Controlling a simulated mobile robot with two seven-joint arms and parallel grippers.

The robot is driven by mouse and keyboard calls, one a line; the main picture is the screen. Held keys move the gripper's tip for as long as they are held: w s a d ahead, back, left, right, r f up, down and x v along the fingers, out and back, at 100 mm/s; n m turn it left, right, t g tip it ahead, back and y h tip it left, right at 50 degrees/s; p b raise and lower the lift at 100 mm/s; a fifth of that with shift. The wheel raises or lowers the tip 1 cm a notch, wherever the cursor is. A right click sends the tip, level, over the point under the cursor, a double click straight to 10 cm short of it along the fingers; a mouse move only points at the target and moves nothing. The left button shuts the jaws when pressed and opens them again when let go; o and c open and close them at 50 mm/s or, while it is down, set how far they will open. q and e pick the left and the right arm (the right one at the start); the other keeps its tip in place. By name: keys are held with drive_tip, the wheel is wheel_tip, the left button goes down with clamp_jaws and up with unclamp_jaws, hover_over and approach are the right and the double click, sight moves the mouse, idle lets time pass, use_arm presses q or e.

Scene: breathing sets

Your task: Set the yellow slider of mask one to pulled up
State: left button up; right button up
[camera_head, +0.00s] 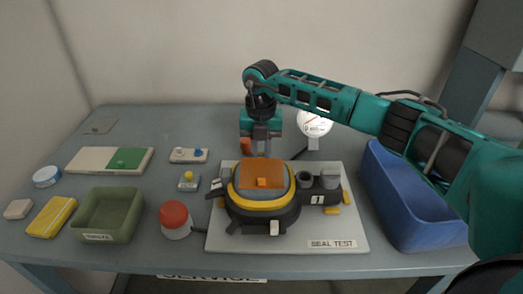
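Mask one (262,215) is a dark round mask with an orange window and a yellow band, lying on the pale seal test board (232,243). A dark fitting (318,190) marked "1" is attached at its right side. A small yellow piece (332,211) sits just below that fitting and another yellow piece (346,197) at its right end; I cannot tell which is the slider. My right gripper (260,150) points down above the far edge of the mask, apart from the yellow pieces. Its finger gap is too small to judge. My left gripper is out of view.
A white gauge (314,123) stands behind the board, and a blue bin (410,225) is to the right. A red button (174,216), a green tray (106,213) and a yellow block (52,216) are to the left.

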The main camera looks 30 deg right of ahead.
sight(261, 154)
drive_tip(key=o, duration=0.4)
drive_tip(key=shift+c, duration=0.2)
wheel_tip(261, 154, up, 13)
idle(0.3)
